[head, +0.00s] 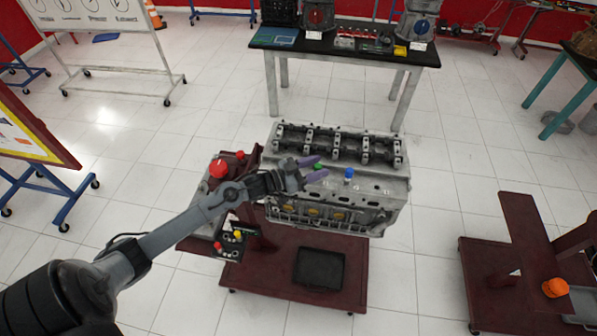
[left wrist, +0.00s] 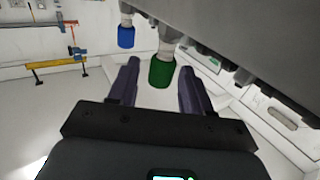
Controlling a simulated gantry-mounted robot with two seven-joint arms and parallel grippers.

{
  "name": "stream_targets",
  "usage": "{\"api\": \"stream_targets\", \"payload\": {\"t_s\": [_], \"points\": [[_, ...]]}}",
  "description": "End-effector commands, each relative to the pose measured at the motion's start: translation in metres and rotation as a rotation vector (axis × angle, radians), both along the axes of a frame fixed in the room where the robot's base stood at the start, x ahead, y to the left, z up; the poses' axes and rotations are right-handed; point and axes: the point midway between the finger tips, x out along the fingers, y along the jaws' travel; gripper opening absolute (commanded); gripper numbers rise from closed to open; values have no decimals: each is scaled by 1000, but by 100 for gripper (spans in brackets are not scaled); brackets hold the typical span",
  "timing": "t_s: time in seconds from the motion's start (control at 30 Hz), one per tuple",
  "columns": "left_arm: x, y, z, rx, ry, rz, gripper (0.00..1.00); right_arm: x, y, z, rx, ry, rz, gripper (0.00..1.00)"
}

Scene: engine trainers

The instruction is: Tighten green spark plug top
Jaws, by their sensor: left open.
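The green spark plug top (left wrist: 162,72) shows in the left wrist view, on a pale plug stem at the engine block. In the head view only a small bit of green (head: 317,167) shows between the purple fingers. My left gripper (head: 315,168) is open, with one finger on each side of the green top; in the left wrist view (left wrist: 158,88) gaps show on both sides of it. A blue spark plug top (head: 349,174) stands to its right on the engine block (head: 385,190); it also shows in the left wrist view (left wrist: 126,37). My right gripper is not in view.
The engine sits on a dark red wheeled stand (head: 260,285) with a control panel and red knob (head: 218,168) at its left. A black table (head: 345,45) stands behind. Another red stand (head: 490,275) is at the right. White tiled floor lies between.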

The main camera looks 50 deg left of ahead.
Motion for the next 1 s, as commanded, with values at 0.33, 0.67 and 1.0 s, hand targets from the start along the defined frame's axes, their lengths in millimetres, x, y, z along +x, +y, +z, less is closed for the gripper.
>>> {"api": "stream_targets", "payload": {"t_s": [0.33, 0.67, 1.0], "points": [[-49, 19, -3, 2, 3, -1, 49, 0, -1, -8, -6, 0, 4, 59], [-85, 33, -1, 0, 1, 0, 49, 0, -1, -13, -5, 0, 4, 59], [-93, 37, 0, 1, -1, -1, 49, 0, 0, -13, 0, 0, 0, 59]]}}
